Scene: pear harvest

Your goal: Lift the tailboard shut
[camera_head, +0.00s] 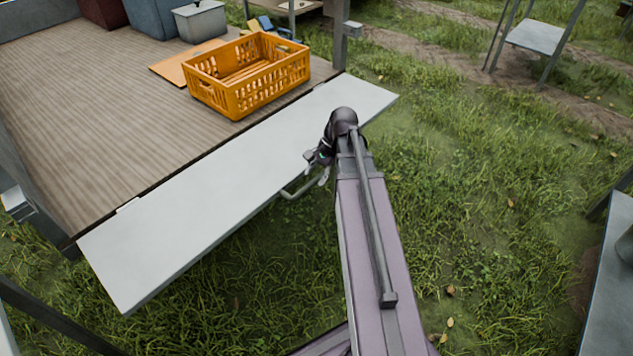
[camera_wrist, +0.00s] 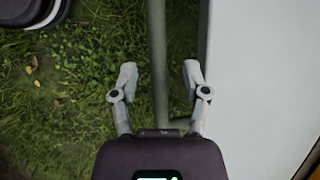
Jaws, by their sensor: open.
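The tailboard (camera_head: 230,180) is a pale grey panel. It lies lowered, about level with the wooden bed, along the bed's near edge. A grey bar handle (camera_head: 296,190) sticks out from its outer edge. The tailboard fills the right of the wrist view (camera_wrist: 262,85), with the handle's bar (camera_wrist: 157,45) beside its edge. My gripper (camera_head: 317,169) is at the handle, just off the outer edge. In the wrist view my gripper (camera_wrist: 160,78) is open, with the bar running between its two fingers. Neither finger is visibly pressed on the bar.
An orange crate (camera_head: 243,103) stands on the wooden bed (camera_head: 90,110), close to the tailboard's hinge edge. An orange board (camera_head: 172,66) and a grey bin (camera_head: 200,22) are behind it. Posts stand at both bed corners. Grass lies below; a grey table (camera_head: 612,290) is at right.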

